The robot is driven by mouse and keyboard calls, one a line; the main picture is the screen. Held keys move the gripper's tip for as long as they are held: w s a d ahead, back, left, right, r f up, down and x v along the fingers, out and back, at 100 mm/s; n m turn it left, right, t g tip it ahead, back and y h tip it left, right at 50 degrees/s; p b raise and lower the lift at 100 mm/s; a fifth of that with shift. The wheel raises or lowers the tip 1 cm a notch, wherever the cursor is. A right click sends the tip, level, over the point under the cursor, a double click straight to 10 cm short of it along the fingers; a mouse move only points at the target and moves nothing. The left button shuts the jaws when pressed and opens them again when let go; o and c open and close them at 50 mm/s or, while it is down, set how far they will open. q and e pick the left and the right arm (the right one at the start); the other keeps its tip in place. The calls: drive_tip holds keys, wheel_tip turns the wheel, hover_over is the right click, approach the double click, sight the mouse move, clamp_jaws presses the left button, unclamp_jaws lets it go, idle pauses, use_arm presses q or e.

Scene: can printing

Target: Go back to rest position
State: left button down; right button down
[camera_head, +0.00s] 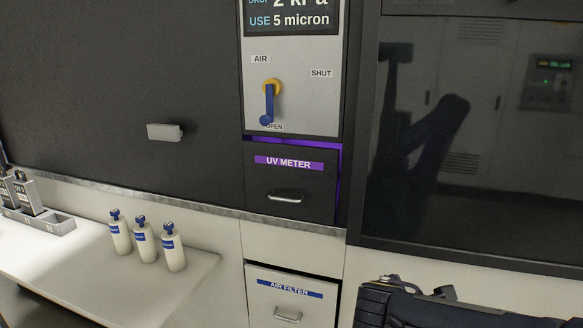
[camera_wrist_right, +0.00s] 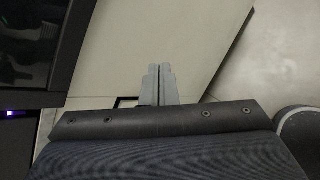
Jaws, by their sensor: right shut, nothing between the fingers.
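My right gripper (camera_wrist_right: 158,70) shows in the right wrist view. Its two grey fingers are together with nothing between them, in front of a pale panel. A dark part of my right arm (camera_head: 430,305) shows at the bottom right of the head view, where the fingers cannot be seen. My left gripper is in neither view.
A blue valve handle (camera_head: 269,105) points down to OPEN. Purple light edges the UV METER drawer (camera_head: 290,180). The AIR FILTER drawer (camera_head: 290,300) is below. Three white bottles (camera_head: 145,242) stand on the left table (camera_head: 110,290). A dark window (camera_head: 480,130) is right.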

drive_tip(key=s+d+f+m+g+y, duration=0.2)
drive_tip(key=s+m+y, duration=0.1)
drive_tip(key=s+m, duration=0.4)
drive_tip(key=s+d+f+m+g+y, duration=0.1)
drive_tip(key=s+f+m+g+y, duration=0.15)
drive_tip(key=s+m, duration=0.45)
drive_tip(key=s+a+r+m+t+y, duration=0.1)
drive_tip(key=s+a+m+t+y, duration=0.1)
drive_tip(key=s+a+m+y, duration=0.3)
drive_tip(key=s+m, duration=0.2)
drive_tip(key=s, duration=0.1)
drive_tip(key=shift+s+a+r, duration=0.15)
drive_tip(key=shift+s+r, duration=0.05)
drive_tip(key=shift+r, duration=0.1)
